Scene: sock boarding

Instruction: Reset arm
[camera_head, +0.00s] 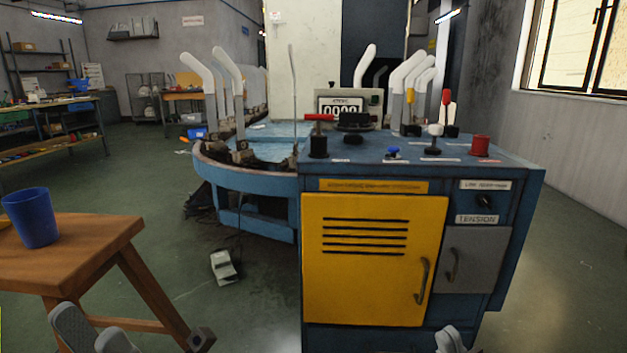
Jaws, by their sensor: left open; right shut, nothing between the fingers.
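My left gripper (94,333) shows at the bottom left edge, in front of the wooden stool. Its grey fingers are apart with nothing between them. My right gripper (456,341) shows at the bottom edge, in front of the blue machine (519,205). Its fingers are together and hold nothing. Only the tips of both grippers are in the picture, and the arms behind them are out of view.
A wooden stool (85,242) at left carries a blue cup (32,218). The machine has a yellow door (375,285), levers and knobs on top, and white sock boards (201,72) around its track. A grey pedal (225,267) lies on the floor.

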